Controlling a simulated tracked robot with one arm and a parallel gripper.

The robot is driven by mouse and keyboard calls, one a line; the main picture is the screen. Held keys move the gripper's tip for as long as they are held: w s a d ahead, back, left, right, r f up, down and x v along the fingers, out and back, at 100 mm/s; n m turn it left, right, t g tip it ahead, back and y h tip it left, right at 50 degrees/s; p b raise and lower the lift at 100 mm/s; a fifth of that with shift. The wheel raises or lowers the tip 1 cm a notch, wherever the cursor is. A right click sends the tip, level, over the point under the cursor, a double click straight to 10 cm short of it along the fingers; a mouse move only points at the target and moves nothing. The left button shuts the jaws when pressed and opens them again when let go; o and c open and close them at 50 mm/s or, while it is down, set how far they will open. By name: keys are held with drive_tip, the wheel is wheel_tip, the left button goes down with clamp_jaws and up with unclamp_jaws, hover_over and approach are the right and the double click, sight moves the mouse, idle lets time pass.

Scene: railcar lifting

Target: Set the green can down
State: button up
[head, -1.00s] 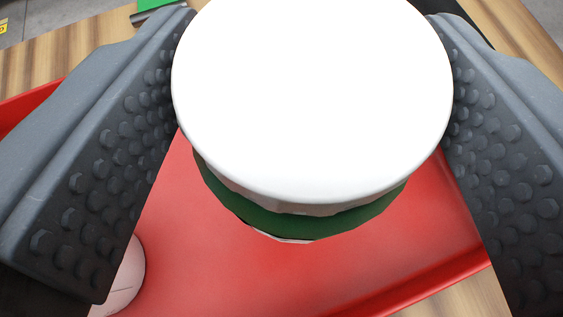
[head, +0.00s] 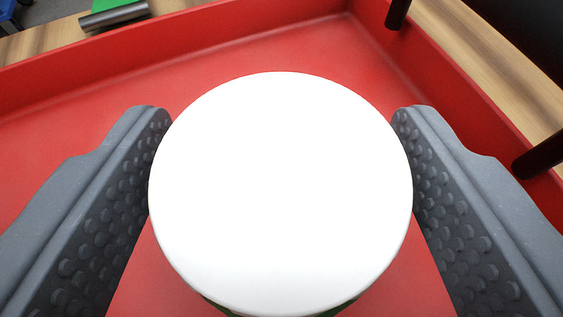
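The green can (head: 280,195) is seen from above, upright, in the middle of the head view. Its broad white lid hides almost all of its green side, which shows only as a thin strip at the bottom edge. My gripper (head: 280,112) has one dark studded finger on each side of the can, both against it. The can is over the inside of a red tray (head: 480,105). The can's base is hidden, so I cannot tell whether it touches the tray floor.
The tray's back and right walls meet at a corner in the upper right. Two black handle posts (head: 397,14) (head: 540,155) stand at the right wall. A green object (head: 112,14) with a dark metal cylinder lies beyond the back wall on the wooden table. The tray floor behind the can is clear.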

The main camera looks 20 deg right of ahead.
drive_tip(key=shift+o, duration=0.8)
drive_tip(key=shift+r, duration=0.1)
drive_tip(key=shift+s+r, duration=0.1)
drive_tip(key=p+v, duration=0.3)
drive_tip(key=v, duration=0.9)
